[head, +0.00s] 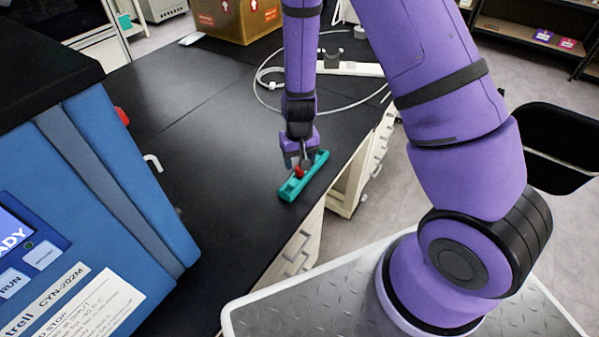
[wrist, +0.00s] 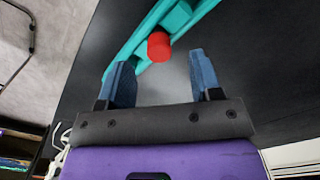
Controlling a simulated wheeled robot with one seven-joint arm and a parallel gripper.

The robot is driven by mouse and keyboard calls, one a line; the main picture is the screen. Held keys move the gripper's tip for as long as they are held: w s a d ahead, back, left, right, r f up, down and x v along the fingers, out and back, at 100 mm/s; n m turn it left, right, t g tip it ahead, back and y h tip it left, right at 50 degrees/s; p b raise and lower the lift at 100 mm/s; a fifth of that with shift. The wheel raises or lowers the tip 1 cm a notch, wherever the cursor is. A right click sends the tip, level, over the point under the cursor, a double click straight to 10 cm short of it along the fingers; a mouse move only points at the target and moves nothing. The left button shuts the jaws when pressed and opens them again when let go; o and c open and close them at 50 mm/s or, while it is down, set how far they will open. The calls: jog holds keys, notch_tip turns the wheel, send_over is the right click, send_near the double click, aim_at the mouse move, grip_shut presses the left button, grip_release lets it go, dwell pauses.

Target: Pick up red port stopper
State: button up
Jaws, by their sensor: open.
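The red port stopper (head: 299,173) sits upright in a teal holder (head: 290,190) near the right edge of the black bench. In the wrist view the round red stopper (wrist: 159,46) shows ahead of my gripper's tips, roughly between the two finger lines, with the teal holder (wrist: 128,62) running diagonally beneath it. My gripper (head: 297,163) points down just above the holder. In the wrist view its two blue-grey fingers (wrist: 160,75) are spread apart with nothing between them. I cannot tell the exact height gap to the stopper.
The black bench top (head: 215,125) is clear left of the holder. A blue freeze dryer (head: 110,200) stands at left, with a red knob and a white hook on its side. A pale cable (head: 265,90) and power strip (head: 350,69) lie behind, near a cardboard box (head: 235,15).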

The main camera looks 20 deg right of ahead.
aim_at(300, 174)
jog(key=shift+w+d+f, duration=0.1)
jog(key=shift+f, duration=1.2)
jog(key=shift+w+f, duration=0.1)
jog(key=shift+f, duration=1.15)
grip_shut()
jog(key=shift+r, duration=0.15)
